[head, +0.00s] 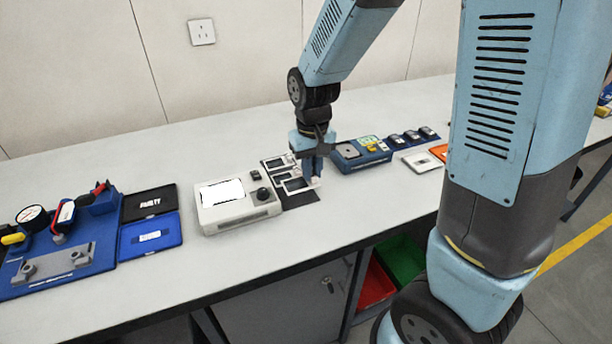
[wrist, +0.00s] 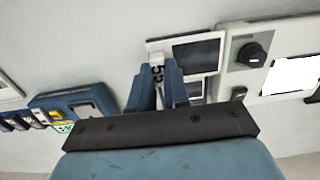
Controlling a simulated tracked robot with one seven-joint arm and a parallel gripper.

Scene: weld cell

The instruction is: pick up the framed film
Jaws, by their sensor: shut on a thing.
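The framed film (head: 297,186) is a dark film in a white frame with a white tab at one end. It is the nearest of several similar frames on a dark mat (head: 301,199), beside the light viewer. My gripper (head: 314,180) points down at its right end. In the wrist view, my gripper (wrist: 158,74) has its two blue fingers shut on the white tab, which bears dark characters. The framed film's dark window (wrist: 196,55) shows beyond the fingers. Another frame (wrist: 196,90) is partly hidden behind them. I cannot tell whether the held film is clear of the mat.
The light viewer (head: 240,212), with a lit white panel and black knob, stands just left of the mat. A blue fixture with clamps and a gauge (head: 60,263) is far left. The bench front is clear.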

